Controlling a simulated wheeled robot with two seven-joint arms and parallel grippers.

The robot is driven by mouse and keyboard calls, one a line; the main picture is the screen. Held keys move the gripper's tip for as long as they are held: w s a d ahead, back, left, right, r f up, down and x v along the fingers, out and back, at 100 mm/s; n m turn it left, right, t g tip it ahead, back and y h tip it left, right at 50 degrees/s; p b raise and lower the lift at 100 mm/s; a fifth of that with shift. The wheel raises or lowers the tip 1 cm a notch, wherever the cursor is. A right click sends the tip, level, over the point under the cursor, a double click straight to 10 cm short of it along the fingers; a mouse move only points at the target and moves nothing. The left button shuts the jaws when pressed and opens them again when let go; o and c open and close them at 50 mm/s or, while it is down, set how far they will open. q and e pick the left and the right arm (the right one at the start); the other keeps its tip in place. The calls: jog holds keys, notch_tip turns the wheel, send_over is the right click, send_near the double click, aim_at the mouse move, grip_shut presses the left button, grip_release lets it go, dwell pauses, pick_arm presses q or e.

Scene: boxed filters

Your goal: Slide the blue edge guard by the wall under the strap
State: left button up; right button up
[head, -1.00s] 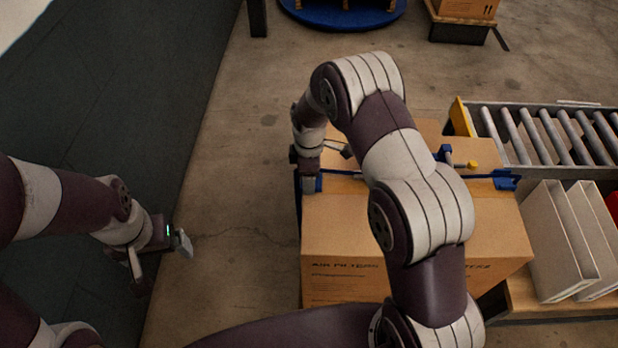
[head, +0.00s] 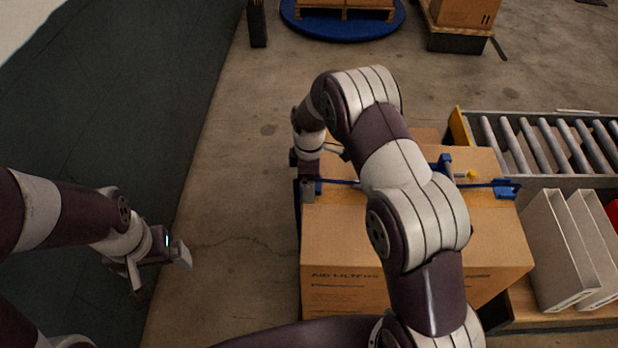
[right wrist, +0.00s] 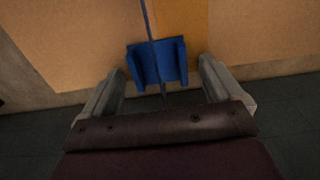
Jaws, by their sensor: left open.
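The cardboard filter box (head: 340,245) has a blue strap (head: 340,182) across its top. A blue edge guard (head: 318,187) sits at the box's left edge, on the side of the dark wall; it also shows in the right wrist view (right wrist: 172,62). There the strap (right wrist: 150,25) crosses in front of the guard's middle. My right gripper (right wrist: 160,78) is open, with its fingers apart on either side of the guard and a gap showing at each side. In the head view my arm hides part of the strap. My left gripper (head: 160,270) is open and empty, left of the box.
A second blue guard (head: 507,189) is at the box's right edge. A blue buckle (head: 445,163) with a yellow knob sits on top. White panels (head: 555,250) and a roller conveyor (head: 540,143) stand right. Bare floor (head: 235,240) lies left of the box.

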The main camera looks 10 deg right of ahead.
notch_tip(320, 180, up, 13)
jog(key=shift+f, duration=0.15)
dwell(0.4)
